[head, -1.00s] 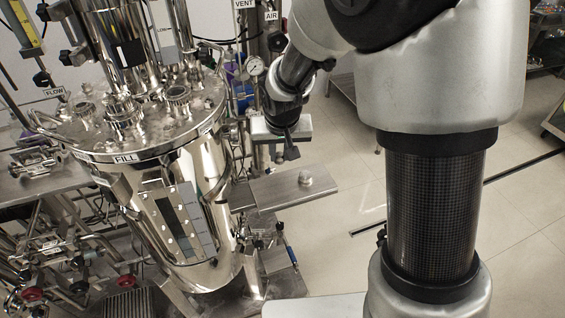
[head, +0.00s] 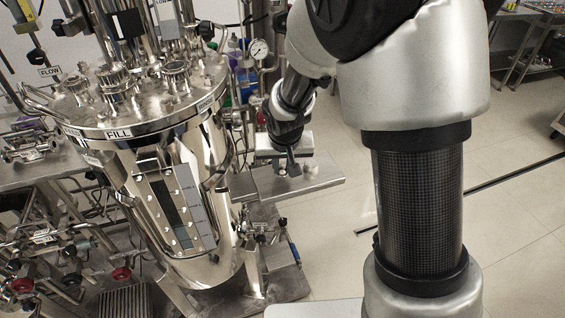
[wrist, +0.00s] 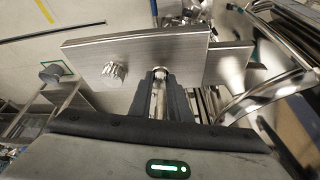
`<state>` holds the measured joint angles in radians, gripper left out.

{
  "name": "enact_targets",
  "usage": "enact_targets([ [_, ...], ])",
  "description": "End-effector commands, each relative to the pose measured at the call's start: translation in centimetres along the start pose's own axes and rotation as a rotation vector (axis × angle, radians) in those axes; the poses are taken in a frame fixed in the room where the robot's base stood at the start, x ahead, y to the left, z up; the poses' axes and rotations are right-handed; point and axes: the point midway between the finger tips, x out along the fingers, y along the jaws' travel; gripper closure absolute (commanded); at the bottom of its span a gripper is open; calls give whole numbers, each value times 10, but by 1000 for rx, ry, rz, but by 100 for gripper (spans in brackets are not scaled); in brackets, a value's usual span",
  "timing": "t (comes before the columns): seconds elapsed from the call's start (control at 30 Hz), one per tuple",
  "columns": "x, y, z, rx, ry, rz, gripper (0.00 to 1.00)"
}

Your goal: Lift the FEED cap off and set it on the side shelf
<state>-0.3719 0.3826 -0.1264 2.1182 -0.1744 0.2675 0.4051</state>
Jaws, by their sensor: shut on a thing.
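The side shelf (head: 325,176) is a flat metal plate right of the steel vessel; it also shows in the wrist view (wrist: 190,48). My gripper (head: 291,166) is over the shelf. In the wrist view, my gripper (wrist: 160,82) is shut on a small shiny metal cap (wrist: 160,73), mostly hidden between the fingers. No FEED label is readable on it. A separate round knurled metal cap (wrist: 117,72) stands on the shelf, left of the fingers and apart from them. I cannot tell whether the held cap touches the shelf.
The steel vessel (head: 185,205) with the FILL label (head: 118,134) stands at left, its lid crowded with ports and pipes. A pressure gauge (head: 258,49) and piping stand behind my gripper. Valves sit at lower left. Open floor (head: 335,225) lies right of the shelf.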

Motion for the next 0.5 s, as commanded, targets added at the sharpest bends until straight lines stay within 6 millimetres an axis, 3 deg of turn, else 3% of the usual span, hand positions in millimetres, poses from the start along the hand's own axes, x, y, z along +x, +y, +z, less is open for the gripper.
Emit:
enact_targets([
  [0.5,3,0,1,0,1,0,100],
])
